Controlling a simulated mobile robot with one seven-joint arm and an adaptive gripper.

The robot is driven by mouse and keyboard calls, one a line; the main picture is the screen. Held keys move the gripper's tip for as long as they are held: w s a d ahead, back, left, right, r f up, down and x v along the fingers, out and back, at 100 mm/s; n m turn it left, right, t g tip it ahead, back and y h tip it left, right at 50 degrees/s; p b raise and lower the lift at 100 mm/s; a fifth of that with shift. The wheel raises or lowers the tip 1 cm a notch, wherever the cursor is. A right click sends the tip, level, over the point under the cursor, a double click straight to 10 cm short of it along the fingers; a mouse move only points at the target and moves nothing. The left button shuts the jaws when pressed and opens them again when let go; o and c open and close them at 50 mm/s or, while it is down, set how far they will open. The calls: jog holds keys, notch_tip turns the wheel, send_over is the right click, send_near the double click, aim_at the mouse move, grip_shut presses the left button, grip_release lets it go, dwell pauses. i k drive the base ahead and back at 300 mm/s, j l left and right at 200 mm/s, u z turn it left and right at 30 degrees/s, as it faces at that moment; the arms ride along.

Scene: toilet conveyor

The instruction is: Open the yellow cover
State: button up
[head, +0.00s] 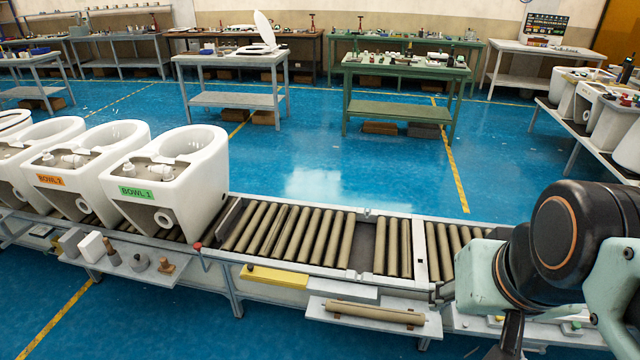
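The yellow cover (274,277) is a flat, narrow panel on the front side of the conveyor, left of the picture's middle. A small dark knob shows near its left end. It appears to lie closed, but its hinge side is not clear. My arm fills the lower right, well to the right of the cover and apart from it. A dark part below the arm, at the bottom edge, looks like part of my gripper (508,338). Its fingertips are not clearly visible, so whether it is open or shut cannot be told.
The roller conveyor (308,235) runs across the picture. White toilet bowls, one labelled BOWL 1 (172,180), stand on its left part. A red-tipped lever (198,247) is left of the cover. A shelf with a tan roller (374,312) juts out to its right.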

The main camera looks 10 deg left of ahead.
aim_at(249, 269)
jog(key=j+u, duration=0.1)
jog(key=u, duration=0.85)
jog(key=l, duration=0.1)
jog(key=z, duration=0.2)
jog(key=k+l+u, duration=0.1)
jog(key=l, duration=0.15)
jog(key=k+l+u, duration=0.1)
jog(key=l, duration=0.15)
jog(key=i+j, duration=0.3)
jog(key=i, duration=0.15)
jog(key=i+j, duration=0.35)
jog(key=i+j+u, duration=0.1)
jog(key=i+j, duration=0.2)
jog(key=i, duration=0.25)
jog(key=i+j, duration=0.3)
jog(key=i, duration=0.2)
